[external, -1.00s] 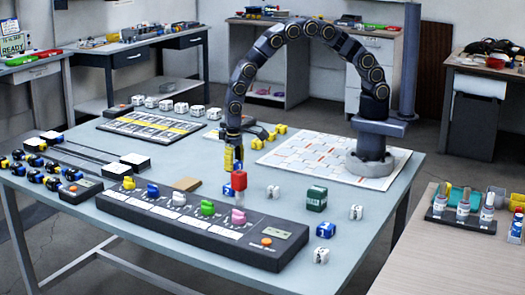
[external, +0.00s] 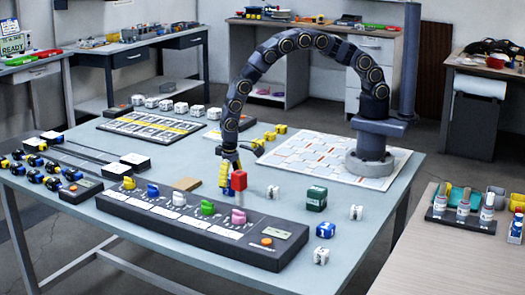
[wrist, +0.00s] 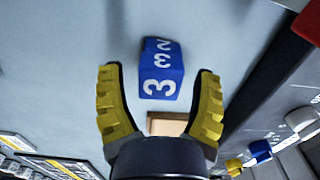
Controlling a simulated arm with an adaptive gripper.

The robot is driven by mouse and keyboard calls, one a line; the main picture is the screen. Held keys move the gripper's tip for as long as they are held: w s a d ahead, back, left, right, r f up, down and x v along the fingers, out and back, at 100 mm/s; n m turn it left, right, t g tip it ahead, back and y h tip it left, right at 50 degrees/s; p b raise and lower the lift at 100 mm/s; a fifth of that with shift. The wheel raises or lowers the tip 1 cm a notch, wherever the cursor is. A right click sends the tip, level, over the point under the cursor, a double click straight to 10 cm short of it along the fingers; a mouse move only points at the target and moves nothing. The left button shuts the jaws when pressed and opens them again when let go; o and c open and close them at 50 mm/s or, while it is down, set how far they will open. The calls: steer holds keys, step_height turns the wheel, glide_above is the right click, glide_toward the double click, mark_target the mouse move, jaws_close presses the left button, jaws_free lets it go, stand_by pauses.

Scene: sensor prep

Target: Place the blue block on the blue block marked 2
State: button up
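A blue block (wrist: 161,72) with white numbers lies on the table in the wrist view; a 3 shows on one face and a 2 on another. My gripper (wrist: 160,75) is open, its two yellow fingers on either side of the block with gaps between.
White dice (external: 273,192) and a green block (external: 316,199) stand to the right.

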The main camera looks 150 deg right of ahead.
step_height(320, 180, up, 12)
steer(key=r, duration=0.1)
steer(key=s+a+r+n, duration=0.2)
steer(key=a+r+n, duration=0.2)
steer(key=a+r, duration=0.45)
steer(key=s+a+r+n, duration=0.2)
steer(key=s+a+n, duration=0.15)
steer(key=a, duration=0.25)
steer(key=s+a+r+n+g, duration=0.1)
steer(key=s+a+r+n, duration=0.1)
steer(key=s+a, duration=0.35)
steer(key=s+a+r+n, duration=0.3)
steer(key=a, duration=0.3)
steer(key=s+a+n, duration=0.4)
steer(key=s+n, duration=0.1)
steer(key=s, duration=0.5)
steer(key=shift+s+a+g, duration=0.3)
steer(key=shift+s+a, duration=0.05)
steer(key=shift+a, duration=0.05)
